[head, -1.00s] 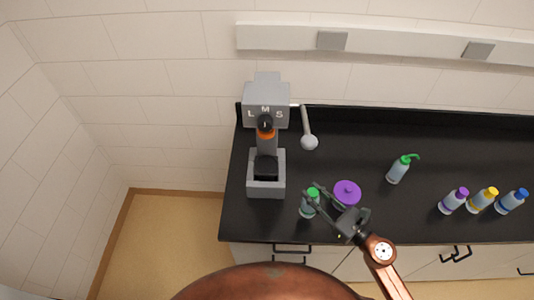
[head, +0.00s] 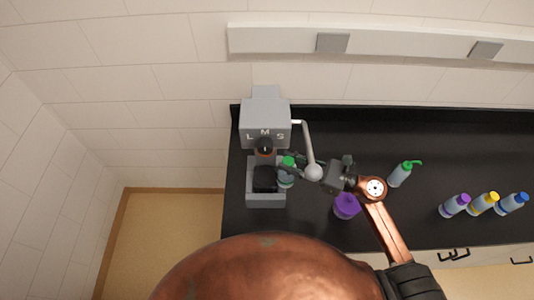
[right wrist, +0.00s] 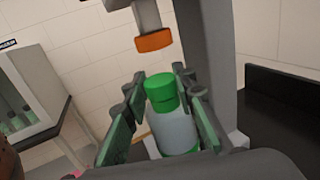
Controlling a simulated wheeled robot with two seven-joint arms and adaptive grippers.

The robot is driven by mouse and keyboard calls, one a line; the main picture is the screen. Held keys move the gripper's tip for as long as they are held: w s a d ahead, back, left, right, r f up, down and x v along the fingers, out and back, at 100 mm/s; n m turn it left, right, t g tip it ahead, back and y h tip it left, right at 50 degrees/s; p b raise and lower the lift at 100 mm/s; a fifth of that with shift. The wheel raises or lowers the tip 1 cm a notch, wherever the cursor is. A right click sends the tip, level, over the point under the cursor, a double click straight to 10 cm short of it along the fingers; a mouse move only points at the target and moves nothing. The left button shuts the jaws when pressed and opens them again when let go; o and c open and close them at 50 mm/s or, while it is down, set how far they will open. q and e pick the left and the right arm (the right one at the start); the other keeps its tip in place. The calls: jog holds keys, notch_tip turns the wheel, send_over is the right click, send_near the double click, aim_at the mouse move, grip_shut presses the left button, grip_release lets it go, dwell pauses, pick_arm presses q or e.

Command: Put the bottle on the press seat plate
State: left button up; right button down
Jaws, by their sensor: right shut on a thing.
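The bottle, pale with a green cap (head: 287,161), is at the right edge of the press seat in the head view. The black seat plate (head: 264,180) lies low on the front of the grey press (head: 265,112). My right gripper (head: 287,170) comes in from the right and is shut on the bottle. In the right wrist view the bottle (right wrist: 175,130) stands roughly upright between the fingers, with the press's orange-tipped ram (right wrist: 154,41) above and left of it. The bottle's bottom is hidden. My left gripper is not in view.
The press lever with its round knob (head: 313,172) hangs close to my right gripper. A purple object (head: 347,206) sits below my right arm.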

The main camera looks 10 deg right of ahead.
pick_arm(q)
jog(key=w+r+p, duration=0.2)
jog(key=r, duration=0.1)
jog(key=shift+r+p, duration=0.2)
jog(key=shift+p, duration=0.15)
pick_arm(e)
jog(key=f+x, duration=0.1)
jog(key=x, duration=0.6)
jog(key=shift+w+a+f, duration=0.2)
jog(key=shift+a+f, duration=0.05)
jog(key=shift+a, duration=0.1)
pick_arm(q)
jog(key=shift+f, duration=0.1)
pick_arm(e)
jog(key=shift+f, duration=0.1)
jog(key=shift+f, duration=0.1)
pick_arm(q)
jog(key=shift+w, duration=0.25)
pick_arm(e)
jog(key=c, duration=1.6)
grip_release()
pick_arm(q)
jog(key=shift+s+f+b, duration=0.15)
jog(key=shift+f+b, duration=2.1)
jog(key=shift+b, duration=0.05)
pick_arm(e)
jog(key=v, duration=1.2)
